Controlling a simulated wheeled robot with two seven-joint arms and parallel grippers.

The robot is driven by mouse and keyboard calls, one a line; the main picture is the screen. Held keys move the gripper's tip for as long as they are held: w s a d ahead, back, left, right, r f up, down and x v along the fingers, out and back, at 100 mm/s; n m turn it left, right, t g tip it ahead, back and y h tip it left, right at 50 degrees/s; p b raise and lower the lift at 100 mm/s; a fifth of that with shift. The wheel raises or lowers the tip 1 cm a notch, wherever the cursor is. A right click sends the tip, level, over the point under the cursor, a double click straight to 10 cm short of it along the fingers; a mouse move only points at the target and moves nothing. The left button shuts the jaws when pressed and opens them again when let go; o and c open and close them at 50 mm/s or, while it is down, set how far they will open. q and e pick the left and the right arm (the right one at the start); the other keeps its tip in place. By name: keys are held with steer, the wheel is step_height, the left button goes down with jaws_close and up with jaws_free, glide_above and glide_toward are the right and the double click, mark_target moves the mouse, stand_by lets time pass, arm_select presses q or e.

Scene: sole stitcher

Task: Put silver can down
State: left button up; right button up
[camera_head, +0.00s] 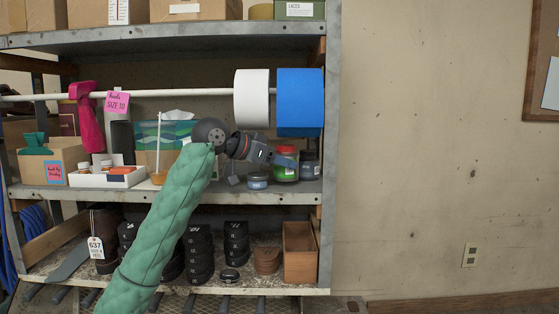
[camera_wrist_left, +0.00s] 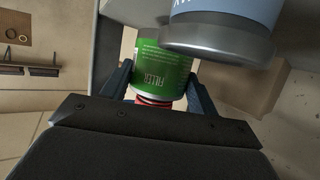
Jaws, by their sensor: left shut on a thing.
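My left gripper (camera_head: 284,159) reaches in to the right end of the middle shelf and is shut on a green can (camera_head: 285,174) with a red top. In the left wrist view the green can (camera_wrist_left: 165,68), labelled FILLER upside down, sits between the two blue fingers. I cannot tell whether it touches the shelf. A small blue-grey jar (camera_head: 257,181) stands just left of it, and a dark blue jar (camera_head: 310,165) stands to its right. A blue-labelled container with a grey rim (camera_wrist_left: 215,40) looms close in the left wrist view. No plainly silver can shows. My right gripper is out of view.
A rod with a white roll (camera_head: 252,98) and a blue roll (camera_head: 300,100) hangs just above my left gripper. A white tray (camera_head: 107,179) and a cardboard box (camera_head: 60,160) stand left on the middle shelf (camera_head: 225,194). An upright (camera_head: 329,150) bounds the right end.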

arm_select(q)
steer(key=shift+w+f+p, duration=0.1)
steer(key=shift+f+p, duration=0.35)
steer(key=shift+f, duration=0.25)
steer(key=shift+s, duration=0.2)
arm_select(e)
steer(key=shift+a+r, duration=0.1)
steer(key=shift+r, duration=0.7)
arm_select(q)
steer(key=shift+w+f, duration=0.1)
steer(key=shift+f, duration=0.1)
steer(key=o, duration=1.1)
steer(key=shift+o, duration=0.2)
steer(key=shift+r, duration=0.15)
